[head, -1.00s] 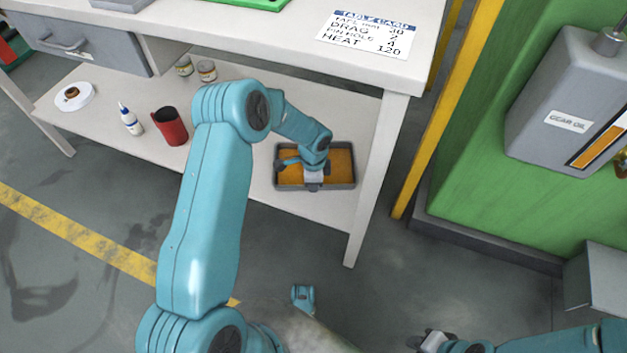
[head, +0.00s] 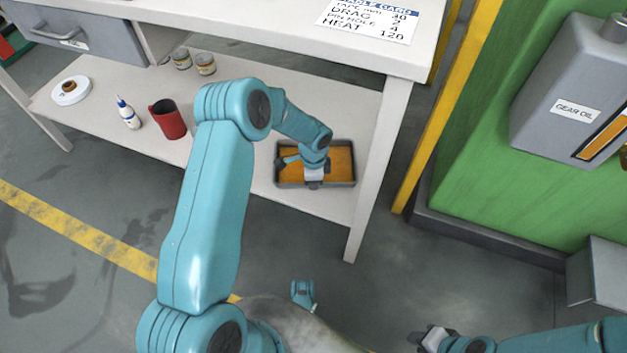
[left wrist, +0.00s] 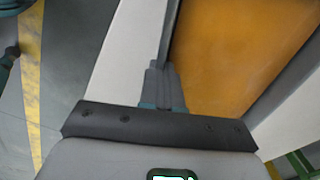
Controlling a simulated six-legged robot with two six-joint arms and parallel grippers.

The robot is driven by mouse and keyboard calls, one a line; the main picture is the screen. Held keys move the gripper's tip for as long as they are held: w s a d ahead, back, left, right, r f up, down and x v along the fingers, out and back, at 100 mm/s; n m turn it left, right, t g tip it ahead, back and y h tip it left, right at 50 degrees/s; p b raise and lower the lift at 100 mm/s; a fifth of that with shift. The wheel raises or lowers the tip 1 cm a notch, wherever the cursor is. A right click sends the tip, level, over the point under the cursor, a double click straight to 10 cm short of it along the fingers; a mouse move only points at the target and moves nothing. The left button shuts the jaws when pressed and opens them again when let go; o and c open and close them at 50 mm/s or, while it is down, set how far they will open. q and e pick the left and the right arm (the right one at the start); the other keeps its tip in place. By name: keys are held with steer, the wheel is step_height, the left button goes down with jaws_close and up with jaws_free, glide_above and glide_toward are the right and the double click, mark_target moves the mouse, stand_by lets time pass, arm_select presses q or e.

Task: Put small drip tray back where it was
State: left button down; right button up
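The small drip tray (head: 343,184), dark grey with an orange inside, lies flat on the lower shelf of the white table, near its right front leg. My left gripper (head: 313,183) is at the tray's near wall. In the left wrist view its fingers (left wrist: 162,78) are close together on the thin grey tray wall (left wrist: 167,38), with the orange inside to their right. They look shut on that wall; the fingertips' far ends are hidden. My right gripper (head: 430,339) is at the bottom edge, away from the table, and its opening is unclear.
On the shelf left of the tray stand a red mug (head: 168,122), a white bottle (head: 129,116), a spool on a white disc (head: 70,91) and two small jars (head: 193,62). A yellow post (head: 445,105) and green machine (head: 500,165) stand to the right.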

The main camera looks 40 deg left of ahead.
arm_select(q)
steer(key=shift+f, duration=0.3)
steer(key=c, duration=1.3)
jaws_free()
steer(key=shift+r, duration=0.1)
steer(key=shift+o, duration=0.2)
step_height(320, 180, up, 7)
steer(key=p, duration=0.2)
steer(key=shift+f+p, duration=0.2)
steer(key=shift+p, duration=0.1)
steer(key=shift+r, duration=0.45)
steer(key=s+d+f+n+h, duration=0.2)
steer(key=s+d+f+n, duration=0.1)
steer(key=s+d, duration=0.25)
steer(key=s+d+f+n+h, duration=0.1)
steer(key=s+d+f+n, duration=0.2)
steer(key=d, duration=0.4)
steer(key=s+d+n+h, duration=0.1)
steer(key=s+d+n, duration=0.2)
steer(key=s, duration=0.4)
steer(key=s+d+n, duration=0.4)
steer(key=s, duration=0.2)
step_height(320, 180, up, 30)
steer(key=p, duration=3)
steer(key=shift+s, duration=0.45)
